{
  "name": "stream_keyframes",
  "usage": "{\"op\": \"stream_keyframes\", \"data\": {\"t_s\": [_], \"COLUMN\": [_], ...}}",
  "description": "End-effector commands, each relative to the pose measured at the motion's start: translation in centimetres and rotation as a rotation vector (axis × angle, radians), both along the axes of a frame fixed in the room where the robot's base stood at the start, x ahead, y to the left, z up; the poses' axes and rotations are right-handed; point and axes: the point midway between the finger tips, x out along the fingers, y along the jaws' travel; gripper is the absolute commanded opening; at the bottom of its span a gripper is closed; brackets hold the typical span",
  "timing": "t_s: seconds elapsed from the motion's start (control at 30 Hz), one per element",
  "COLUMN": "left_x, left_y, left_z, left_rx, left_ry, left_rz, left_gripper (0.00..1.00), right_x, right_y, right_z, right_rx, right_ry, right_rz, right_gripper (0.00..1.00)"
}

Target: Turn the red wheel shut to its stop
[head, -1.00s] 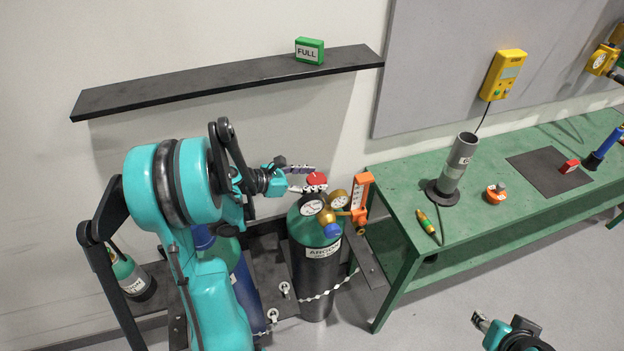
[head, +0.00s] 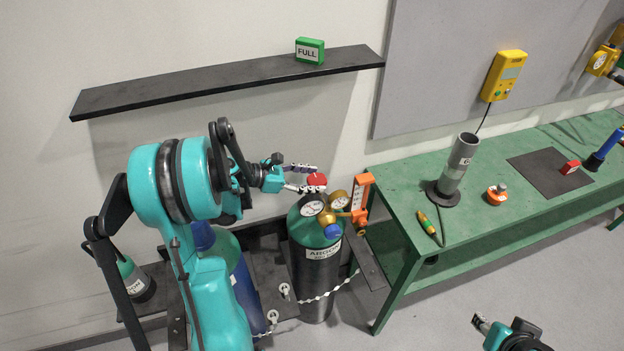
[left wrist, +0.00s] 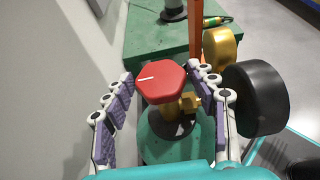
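The red wheel (head: 317,180) sits on top of the green-shouldered argon cylinder (head: 318,252). In the left wrist view the wheel (left wrist: 162,84) is a rounded, many-sided knob with a white mark pointing left. My left gripper (head: 308,178) reaches in from the left, with one finger on each side of the wheel. In the left wrist view its fingers (left wrist: 160,75) are spread, with a small gap at the left; I cannot tell whether the right fingertip touches. My right gripper (head: 481,322) is low at the right, far from the wheel; its opening is unclear.
Gauges (head: 312,208) and an orange flowmeter (head: 361,192) stand close to the wheel's right. A black shelf (head: 200,88) with a green FULL block (head: 310,51) is on the wall above. A green bench (head: 400,270) stands to the right. A blue cylinder (head: 243,285) is beside my left arm.

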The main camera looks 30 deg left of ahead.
Motion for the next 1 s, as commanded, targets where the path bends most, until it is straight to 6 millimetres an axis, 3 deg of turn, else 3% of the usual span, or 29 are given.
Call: {"op": "stream_keyframes", "data": {"t_s": [0.27,0.7,1.0], "left_x": [-0.7,-6.9,-8.4], "left_y": [0.7,6.2,7.4], "left_z": [0.4,3.8,4.6], "left_rx": [0.0,0.0,0.0], "left_ry": [0.0,0.0,0.0], "left_rz": [0.003,0.004,0.0], "left_gripper": [0.57,0.57,0.57], "right_x": [0.0,0.0,0.0], "right_y": [0.0,0.0,0.0], "right_z": [0.0,0.0,0.0], "right_rx": [0.0,0.0,0.0], "right_ry": [0.0,0.0,0.0], "right_rz": [0.0,0.0,0.0], "right_gripper": [0.4,0.4,0.4]}}
